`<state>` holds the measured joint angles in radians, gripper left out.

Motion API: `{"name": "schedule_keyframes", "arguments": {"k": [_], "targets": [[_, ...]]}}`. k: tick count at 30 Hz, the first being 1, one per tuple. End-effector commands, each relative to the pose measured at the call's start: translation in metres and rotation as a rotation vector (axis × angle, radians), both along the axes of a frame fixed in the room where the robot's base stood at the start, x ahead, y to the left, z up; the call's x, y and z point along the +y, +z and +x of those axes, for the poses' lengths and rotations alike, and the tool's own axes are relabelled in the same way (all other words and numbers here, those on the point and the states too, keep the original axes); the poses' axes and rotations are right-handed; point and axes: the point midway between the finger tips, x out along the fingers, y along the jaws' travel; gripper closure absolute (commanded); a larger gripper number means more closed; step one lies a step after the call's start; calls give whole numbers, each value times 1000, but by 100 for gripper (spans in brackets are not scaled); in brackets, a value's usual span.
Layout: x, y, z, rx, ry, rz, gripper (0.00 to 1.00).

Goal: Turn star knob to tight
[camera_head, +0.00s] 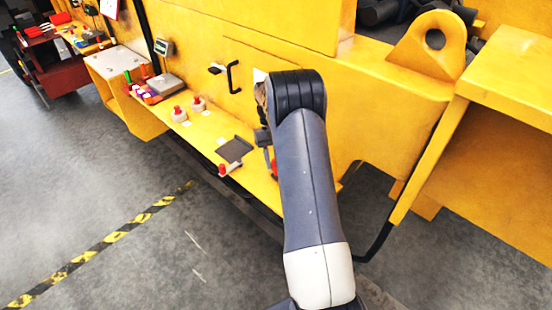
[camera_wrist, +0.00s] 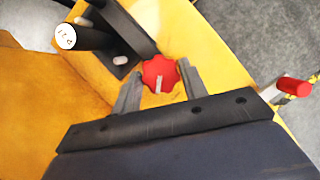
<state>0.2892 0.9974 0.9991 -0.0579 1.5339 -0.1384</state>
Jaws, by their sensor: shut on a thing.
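The red star knob (camera_wrist: 160,73) lies between my gripper's two grey fingers (camera_wrist: 160,84) in the wrist view, with a finger at its left and right sides. A pale mark or pointer shows on its near side. My gripper is shut on it. In the head view only a small red part of what seems to be this knob (camera_head: 274,168) shows beside my arm, which hides most of the gripper and the fitting. I cannot read any tight mark.
A black post with a white "P 21" cap (camera_wrist: 66,36) stands close at left in the wrist view, near a dark bar. A red-topped pin (camera_wrist: 292,86) is at right. On the yellow ledge are two red-topped pieces (camera_head: 179,114), a dark plate (camera_head: 234,150) and a scale (camera_head: 165,85).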

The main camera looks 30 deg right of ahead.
Motion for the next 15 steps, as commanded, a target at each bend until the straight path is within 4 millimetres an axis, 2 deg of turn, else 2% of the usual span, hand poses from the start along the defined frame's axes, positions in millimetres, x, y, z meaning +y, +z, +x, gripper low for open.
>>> {"name": "schedule_keyframes", "arguments": {"k": [15], "targets": [[-3,-1,-1,0,-423,1,82]]}}
